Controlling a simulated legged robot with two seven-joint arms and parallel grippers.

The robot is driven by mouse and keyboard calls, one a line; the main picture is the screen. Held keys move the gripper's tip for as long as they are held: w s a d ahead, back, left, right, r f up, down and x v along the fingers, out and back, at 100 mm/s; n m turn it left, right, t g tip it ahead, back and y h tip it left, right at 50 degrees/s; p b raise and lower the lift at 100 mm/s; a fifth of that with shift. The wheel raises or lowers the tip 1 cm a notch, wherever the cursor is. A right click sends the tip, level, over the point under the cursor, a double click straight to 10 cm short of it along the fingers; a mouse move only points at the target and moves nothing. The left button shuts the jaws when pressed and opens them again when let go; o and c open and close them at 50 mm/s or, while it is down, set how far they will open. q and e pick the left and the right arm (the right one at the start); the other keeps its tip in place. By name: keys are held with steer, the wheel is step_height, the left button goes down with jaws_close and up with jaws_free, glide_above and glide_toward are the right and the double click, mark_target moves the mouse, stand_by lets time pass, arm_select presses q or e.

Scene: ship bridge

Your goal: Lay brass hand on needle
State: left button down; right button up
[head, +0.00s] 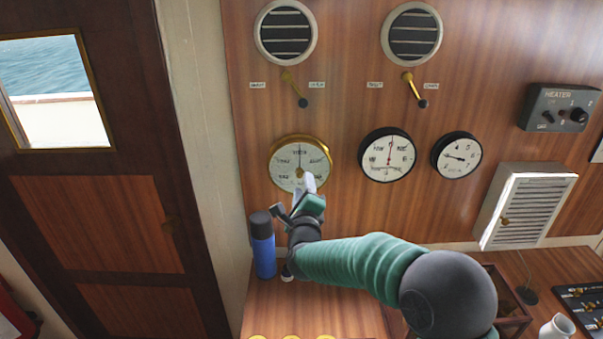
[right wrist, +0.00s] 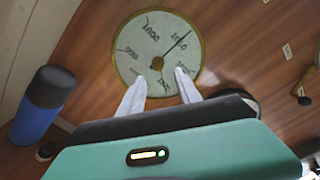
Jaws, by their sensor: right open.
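The brass-rimmed barometer (head: 274,172) hangs on the wood wall, with a white dial. It also shows in the right wrist view (right wrist: 133,38). Its dark needle (right wrist: 181,40) runs from the hub toward the upper right there, and points up in the head view (head: 299,153). A brass hub (right wrist: 157,63) sits at the dial's middle; I cannot make out clearly where the brass hand points. My right gripper (head: 308,183) is open and empty in front of the dial's lower part. Its two pale fingertips (right wrist: 160,76) are apart, either side below the hub. My left gripper is not in view.
A blue flask with a dark cap (head: 263,250) stands on the desk, left of my right forearm. Two black-rimmed gauges (head: 387,170) (head: 457,155) hang to the right. Two brass levers (head: 294,89) (head: 414,90) sit above, under round vents.

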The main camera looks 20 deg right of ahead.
mark_target(301, 177)
steer(key=p+x, duration=0.1)
steer(key=x, duration=0.2)
steer(key=shift+w+r, duration=0.1)
steer(key=shift+w, duration=0.3)
steer(key=shift+w+a+r, duration=0.1)
steer(key=shift+a, duration=0.75)
steer(key=shift+c, duration=0.7)
steer(key=shift+d, duration=0.15)
steer(key=shift+c, duration=1.2)
steer(key=shift+d, duration=0.6)
jaws_close()
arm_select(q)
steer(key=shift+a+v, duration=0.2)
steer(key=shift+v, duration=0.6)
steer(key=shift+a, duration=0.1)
arm_select(e)
steer(key=shift+a, duration=0.15)
